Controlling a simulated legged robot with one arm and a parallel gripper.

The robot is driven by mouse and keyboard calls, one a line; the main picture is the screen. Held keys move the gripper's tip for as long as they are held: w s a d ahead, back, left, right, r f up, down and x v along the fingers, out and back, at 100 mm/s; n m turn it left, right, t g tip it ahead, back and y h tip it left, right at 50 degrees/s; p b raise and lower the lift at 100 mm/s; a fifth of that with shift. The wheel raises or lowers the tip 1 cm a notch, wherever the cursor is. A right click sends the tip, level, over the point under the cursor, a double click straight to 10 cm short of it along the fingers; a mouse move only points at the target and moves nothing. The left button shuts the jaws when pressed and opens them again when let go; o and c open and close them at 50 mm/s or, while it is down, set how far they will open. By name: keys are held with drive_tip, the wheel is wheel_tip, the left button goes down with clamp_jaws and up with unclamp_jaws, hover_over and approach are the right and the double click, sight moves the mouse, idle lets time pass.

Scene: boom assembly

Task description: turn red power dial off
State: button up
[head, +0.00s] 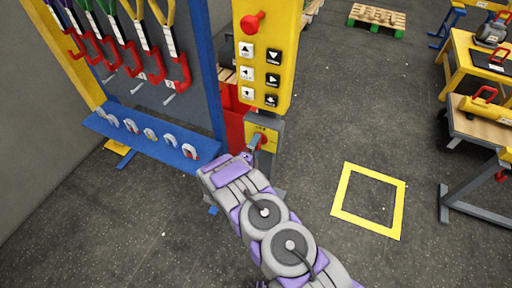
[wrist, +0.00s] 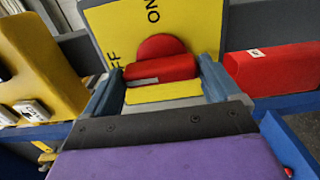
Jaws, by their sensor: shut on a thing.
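The red power dial (wrist: 162,47) sits on a yellow plate (wrist: 112,22) in the wrist view. ON is printed above the dial; the letters FF show to its left, the rest of that word being hidden. The dial's raised red grip (wrist: 160,68) lies between the two fingers of my gripper (wrist: 165,84), which is shut on it. In the head view the dial (head: 265,139) is small, on the low yellow box under the button panel, with my gripper (head: 250,156) reaching up to it. Which mark the dial points to is not clear.
Above the dial is a yellow button panel (head: 264,60) with a red knob (head: 252,22). To the left stands a blue rack (head: 150,140) with hanging straps and red hooks. A yellow square (head: 342,206) marks open floor at right. Work tables stand at the far right.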

drive_tip(key=shift+a, duration=0.25)
drive_tip(key=o, duration=0.6)
drive_tip(key=shift+o, duration=0.8)
drive_tip(key=shift+w+f, duration=0.1)
drive_tip(key=shift+a, duration=0.15)
drive_tip(key=p+v, duration=0.2)
drive_tip(key=v, duration=1.5)
drive_tip(key=shift+s, duration=0.2)
drive_tip(key=shift+a, duration=0.1)
drive_tip(key=shift+w, duration=0.15)
